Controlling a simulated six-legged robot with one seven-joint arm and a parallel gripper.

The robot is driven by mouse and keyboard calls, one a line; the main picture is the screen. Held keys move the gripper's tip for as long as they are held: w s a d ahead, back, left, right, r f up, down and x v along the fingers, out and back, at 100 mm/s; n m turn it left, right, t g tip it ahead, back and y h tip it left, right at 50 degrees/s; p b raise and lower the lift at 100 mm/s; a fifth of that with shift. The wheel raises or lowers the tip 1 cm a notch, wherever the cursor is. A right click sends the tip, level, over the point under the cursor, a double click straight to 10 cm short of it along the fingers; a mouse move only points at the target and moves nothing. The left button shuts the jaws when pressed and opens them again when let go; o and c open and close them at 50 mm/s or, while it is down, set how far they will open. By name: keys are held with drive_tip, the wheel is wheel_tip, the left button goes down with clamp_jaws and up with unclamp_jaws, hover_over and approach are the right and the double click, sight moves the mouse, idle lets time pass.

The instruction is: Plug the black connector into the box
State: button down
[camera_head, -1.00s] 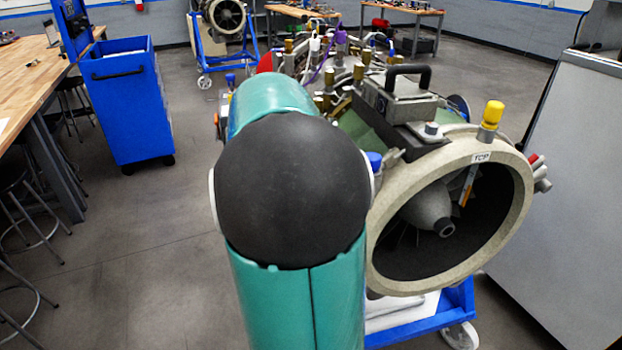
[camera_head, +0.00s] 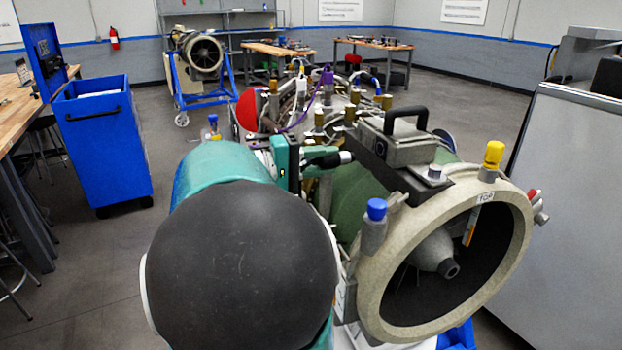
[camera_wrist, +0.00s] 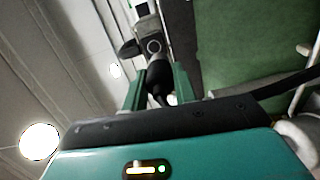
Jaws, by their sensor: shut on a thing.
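My gripper (camera_head: 322,156) is beside the turbine's top, left of the grey box (camera_head: 413,149) with its black handle. It is shut on the black connector (camera_head: 326,162), whose silvery end points right toward the box. In this view a gap shows between that end and the box's body. In the wrist view, the connector (camera_wrist: 158,76) sits between the two green fingers. Grey metal parts lie just beyond it; I cannot tell whether it touches them.
The turbine's pale front ring (camera_head: 372,300) is at the right, with a blue-capped fitting (camera_head: 375,212) and a yellow-capped fitting (camera_head: 493,156) on it. A blue cart (camera_head: 104,150) stands left. A large grey cabinet (camera_head: 575,215) is at the right. Floor between cart and turbine is clear.

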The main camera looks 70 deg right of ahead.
sight(347, 152)
drive_tip(key=shift+a+r, duration=0.15)
drive_tip(key=shift+r, duration=0.25)
drive_tip(key=shift+s+d+r, duration=0.1)
drive_tip(key=shift+s+d, duration=0.1)
drive_tip(key=shift+d, duration=0.05)
drive_tip(key=shift+x, duration=2.2)
drive_tip(key=shift+s, duration=0.1)
drive_tip(key=shift+x, duration=0.95)
